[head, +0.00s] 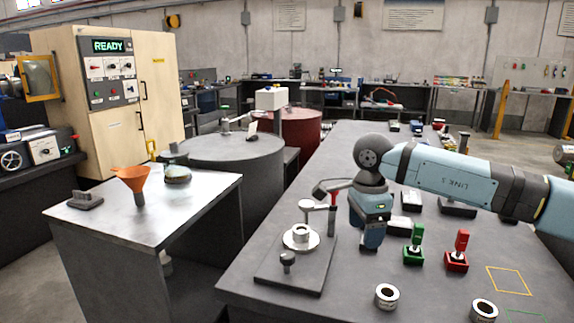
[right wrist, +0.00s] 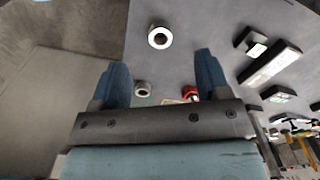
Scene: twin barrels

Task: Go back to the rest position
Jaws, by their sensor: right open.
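My right gripper (head: 371,238) hangs pointing down over the grey workbench (head: 345,285), its arm coming in from the right. In the right wrist view its two blue fingers (right wrist: 162,72) stand wide apart with nothing held between them. Beside it on the left, in the head view, a dark fixture plate (head: 290,275) carries a pale ring-shaped part (head: 300,237) and an upright post with a lever. I cannot tell how far the fingertips are above the bench. My left gripper is not in view.
A green-handled block (head: 414,245) and a red-handled block (head: 458,252) stand right of the gripper. Two white rings (head: 387,296) (head: 484,309) lie near the front. A side table (head: 130,215) with an orange funnel (head: 132,178) and a dark barrel (head: 235,165) stand left.

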